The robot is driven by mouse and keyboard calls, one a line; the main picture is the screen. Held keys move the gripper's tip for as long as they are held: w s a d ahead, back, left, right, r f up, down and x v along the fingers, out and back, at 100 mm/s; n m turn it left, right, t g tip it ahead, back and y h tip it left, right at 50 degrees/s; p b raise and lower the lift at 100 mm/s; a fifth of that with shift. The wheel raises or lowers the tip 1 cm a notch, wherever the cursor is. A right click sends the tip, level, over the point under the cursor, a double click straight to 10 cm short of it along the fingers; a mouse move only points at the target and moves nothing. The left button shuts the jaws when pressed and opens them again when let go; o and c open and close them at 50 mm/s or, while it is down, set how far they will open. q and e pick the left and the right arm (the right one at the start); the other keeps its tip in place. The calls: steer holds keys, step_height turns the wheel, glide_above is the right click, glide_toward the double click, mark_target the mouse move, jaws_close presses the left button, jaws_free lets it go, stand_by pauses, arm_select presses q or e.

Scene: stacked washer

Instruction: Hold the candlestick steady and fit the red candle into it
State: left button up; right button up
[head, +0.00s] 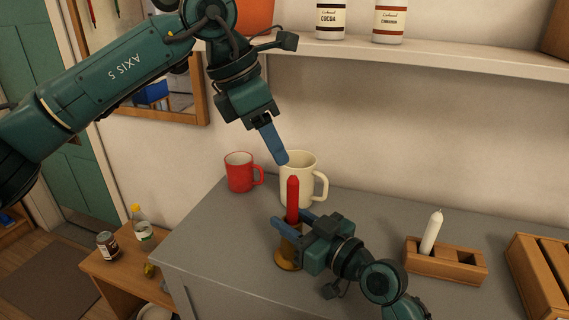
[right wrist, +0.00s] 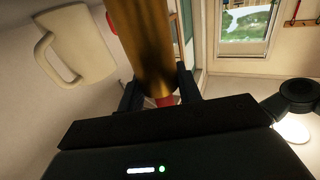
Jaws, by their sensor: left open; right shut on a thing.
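The red candle (head: 292,197) stands upright at the brass candlestick (head: 286,257) on the grey counter. My right gripper (head: 291,221) is shut on the upper part of the candlestick, with its fingers hiding where the candle's lower end meets it. In the right wrist view the brass candlestick (right wrist: 144,45) lies between the fingers, with a bit of red showing at its end. My left gripper (head: 281,157) is open and empty, just above and left of the candle's tip, apart from it.
A cream mug (head: 304,168) stands close behind the candle, with a red mug (head: 238,173) to its left. A wooden holder (head: 445,264) with a white candle (head: 432,231) and a slatted wooden box (head: 540,275) stand at the right. A shelf (head: 420,55) runs above.

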arm_select(q)
steer(key=v, duration=0.2)
steer(key=shift+a+r, duration=0.15)
steer(key=shift+r, duration=0.1)
arm_select(e)
steer(key=o, duration=1.2)
steer(key=shift+c, duration=0.2)
